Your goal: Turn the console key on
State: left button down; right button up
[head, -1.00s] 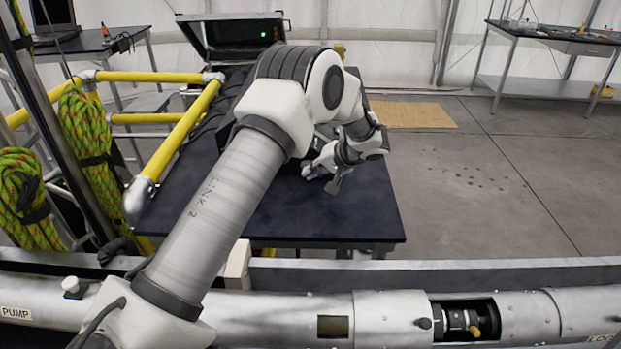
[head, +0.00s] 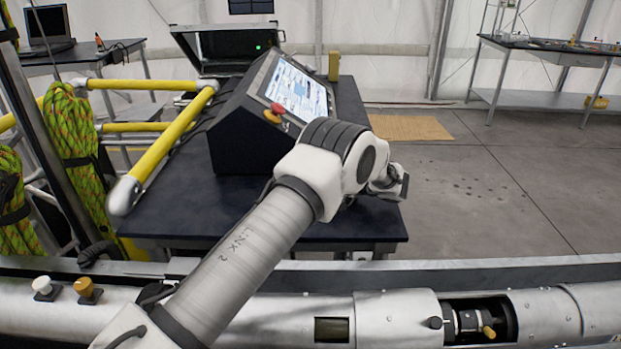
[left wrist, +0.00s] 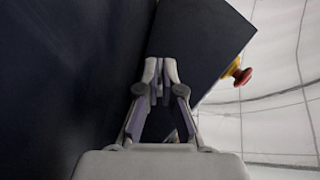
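The console (head: 238,145) is a black, slanted box with a lit screen (head: 298,88) on the dark table. A red emergency button (head: 277,108) on a yellow base sits at its near corner. I cannot make out the key in either view. My left gripper (head: 398,184) is right of the console's near end, by the table's right edge, partly hidden by its wrist. In the left wrist view, my left gripper's fingertips (left wrist: 161,70) are together with nothing visible between them. The console's dark side (left wrist: 197,42) and red button (left wrist: 241,75) show beyond them. My right gripper is out of view.
The dark table (head: 160,215) has bare top around the console. A yellow railing (head: 172,140) runs along its left side. An open case (head: 225,55) and a yellow object (head: 334,66) stand behind. The floor to the right (head: 500,180) is clear.

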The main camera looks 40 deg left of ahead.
pick_arm(q)
jog(key=shift+a+r, duration=0.1)
dwell(0.3)
jog(key=c, duration=1.6)
grip_release()
jog(key=shift+o, duration=1.3)
jog(key=shift+a, duration=0.25)
